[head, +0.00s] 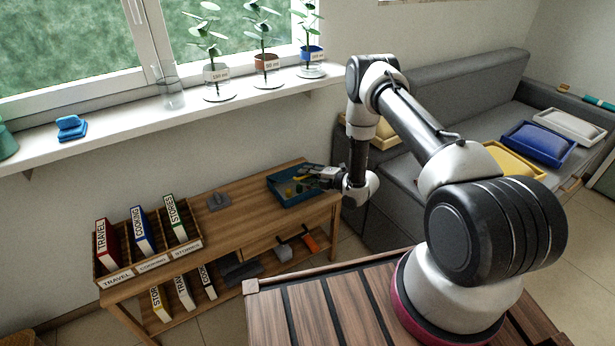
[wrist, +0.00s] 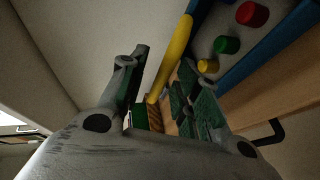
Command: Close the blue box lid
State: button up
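The blue box (head: 283,197) sits at the right end of the wooden shelf table in the head view, with its inside exposed. In the wrist view, its blue wall (wrist: 268,52) is at the upper right, with red, green and yellow cylinders inside. A yellow bar (wrist: 172,58) runs along the near side of the box; I cannot tell whether it belongs to the lid. My gripper (head: 318,174) is over the box's right side. In the wrist view, its fingers (wrist: 163,72) are apart, with the yellow bar showing between them. Contact is unclear, and the lid is hard to make out.
A book rack (head: 150,262) stands at the table's left, with a grey object (head: 218,201) between it and the box. A grey block and orange item lie on the lower shelf. The window sill (head: 130,122) holds potted plants. A grey sofa (head: 450,90) is at the right.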

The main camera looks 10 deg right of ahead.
jog(key=shift+w+a, duration=0.1)
grip_shut()
jog(key=shift+s+f, duration=0.2)
jog(key=shift+f, duration=0.3)
jog(key=shift+t+y, duration=0.4)
jog(key=f, duration=0.2)
jog(key=s+f, duration=0.1)
jog(key=f, duration=0.2)
jog(key=s+f, duration=0.1)
jog(key=f, duration=0.1)
jog(key=shift+d+f, duration=0.15)
jog(key=shift+d, duration=0.25)
jog(key=shift+s+f, duration=0.1)
jog(key=shift+f, duration=0.9)
grip_release()
